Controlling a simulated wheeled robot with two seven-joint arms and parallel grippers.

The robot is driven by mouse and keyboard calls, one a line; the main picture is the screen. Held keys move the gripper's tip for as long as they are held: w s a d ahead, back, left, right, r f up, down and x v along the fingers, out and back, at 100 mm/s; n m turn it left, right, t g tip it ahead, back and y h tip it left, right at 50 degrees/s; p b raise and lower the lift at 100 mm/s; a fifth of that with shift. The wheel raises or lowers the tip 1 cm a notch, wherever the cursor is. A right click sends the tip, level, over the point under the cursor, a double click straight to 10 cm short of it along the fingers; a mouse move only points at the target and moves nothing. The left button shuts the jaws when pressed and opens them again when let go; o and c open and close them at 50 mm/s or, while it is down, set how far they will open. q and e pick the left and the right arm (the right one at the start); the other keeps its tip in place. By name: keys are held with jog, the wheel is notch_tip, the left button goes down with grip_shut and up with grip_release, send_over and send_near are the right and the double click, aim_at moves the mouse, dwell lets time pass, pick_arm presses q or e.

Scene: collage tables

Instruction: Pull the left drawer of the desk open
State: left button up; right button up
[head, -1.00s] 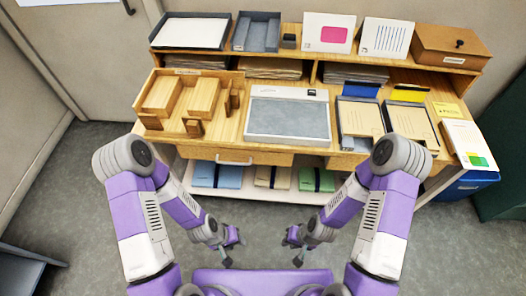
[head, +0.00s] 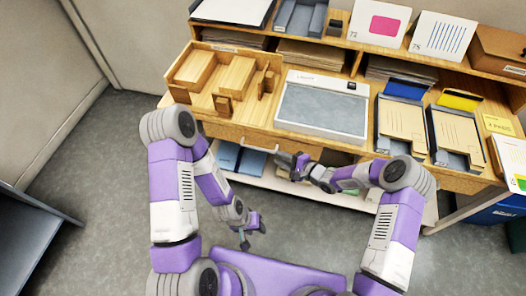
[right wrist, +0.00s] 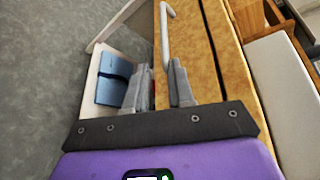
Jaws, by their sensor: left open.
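The desk's left drawer (right wrist: 196,52) has a wooden front and looks shut. Its pale bar handle (right wrist: 164,36) shows in the right wrist view, just ahead of my right gripper (right wrist: 158,72). That gripper is open, and the handle's near end lies between its fingertips; I cannot tell whether they touch. In the head view my right gripper (head: 287,160) is in front of the desk, below the top's front edge, and hides part of the drawer area. My left gripper (head: 249,232) is open and empty, low over the floor, away from the desk.
On the desk top are a wooden organizer (head: 222,80), a grey-topped pad (head: 322,106) and paper trays (head: 402,124). A lower shelf holds a blue folder (right wrist: 113,82). A dark surface (head: 35,235) stands at the left. The floor before the desk is clear.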

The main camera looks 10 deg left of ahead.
aim_at(263, 149)
jog(key=shift+g+y, duration=0.3)
jog(key=shift+y, duration=0.2)
jog(key=x, duration=0.3)
jog(key=b+x, duration=0.1)
jog(key=x, duration=0.1)
jog(key=b+x, duration=0.1)
jog(key=x, duration=0.2)
jog(key=shift+w+a+r, duration=0.15)
jog(key=shift+a+r, duration=0.15)
jog(key=shift+a, duration=0.1)
jog(key=shift+c, duration=0.3)
grip_shut()
